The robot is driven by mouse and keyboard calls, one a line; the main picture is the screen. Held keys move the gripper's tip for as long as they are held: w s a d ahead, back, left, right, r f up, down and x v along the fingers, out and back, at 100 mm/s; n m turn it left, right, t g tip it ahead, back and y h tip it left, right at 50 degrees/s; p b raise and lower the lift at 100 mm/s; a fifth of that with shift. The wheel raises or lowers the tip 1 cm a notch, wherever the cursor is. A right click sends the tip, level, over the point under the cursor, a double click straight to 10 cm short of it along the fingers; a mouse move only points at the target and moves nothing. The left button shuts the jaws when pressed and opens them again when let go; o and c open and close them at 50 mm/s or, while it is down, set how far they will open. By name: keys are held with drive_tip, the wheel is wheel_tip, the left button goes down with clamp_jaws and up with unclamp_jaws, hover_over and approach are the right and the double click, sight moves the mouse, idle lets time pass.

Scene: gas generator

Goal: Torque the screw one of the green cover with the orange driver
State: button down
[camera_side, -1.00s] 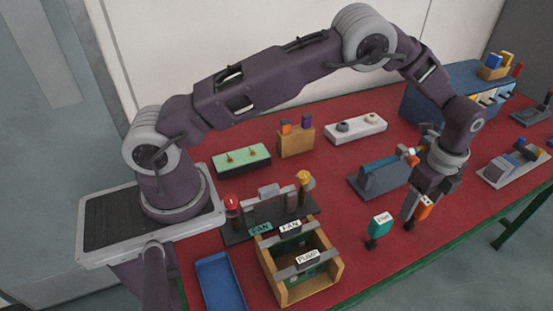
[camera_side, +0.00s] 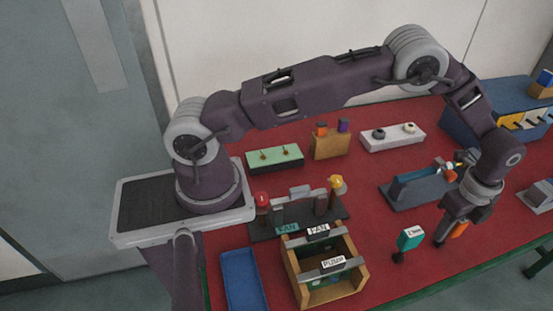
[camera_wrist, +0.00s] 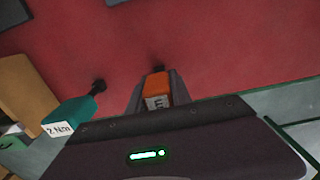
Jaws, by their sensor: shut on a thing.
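The orange driver (camera_side: 459,229) is between the fingers of my gripper (camera_side: 449,234), at the front right of the red table. In the wrist view the orange driver (camera_wrist: 157,88) sits between both fingers of my gripper (camera_wrist: 158,92), its dark tip pointing away. My gripper is shut on it. In the side view the fingers hide most of the driver, and I cannot tell whether its tip touches the table. The green cover (camera_side: 286,159) lies far to the left, near the back, with two brass-coloured screws (camera_side: 263,154) on top. Which is screw one cannot be told.
A teal driver (camera_side: 410,239) labelled 2 Nm stands just left of my gripper. A blue-grey fixture (camera_side: 412,191) is close behind. A wooden box (camera_side: 355,280), a blue tray (camera_side: 243,280) and a dark stand with red and yellow knobs (camera_side: 335,211) lie left.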

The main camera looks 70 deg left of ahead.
drive_tip(key=shift+r, duration=3.75)
drive_tip(key=shift+r, duration=0.1)
drive_tip(key=r, duration=0.7)
drive_tip(key=shift+a, duration=0.4)
drive_tip(key=s+a+n, duration=0.3)
drive_tip(key=a, duration=0.7)
drive_tip(key=s+a+n, duration=0.3)
drive_tip(key=a+n, duration=0.1)
drive_tip(key=a, duration=0.5)
drive_tip(key=s+a+n, duration=0.3)
drive_tip(key=s+a, duration=0.1)
drive_tip(key=a, duration=0.6)
drive_tip(key=s+a+n, duration=0.4)
drive_tip(key=s+n, duration=0.1)
drive_tip(key=s, duration=0.7)
drive_tip(key=s+a+n, duration=0.4)
drive_tip(key=s+n, duration=0.2)
drive_tip(key=s, duration=0.5)
drive_tip(key=f, duration=0.5)
drive_tip(key=shift+s+f, duration=0.2)
drive_tip(key=shift+s, duration=0.15)
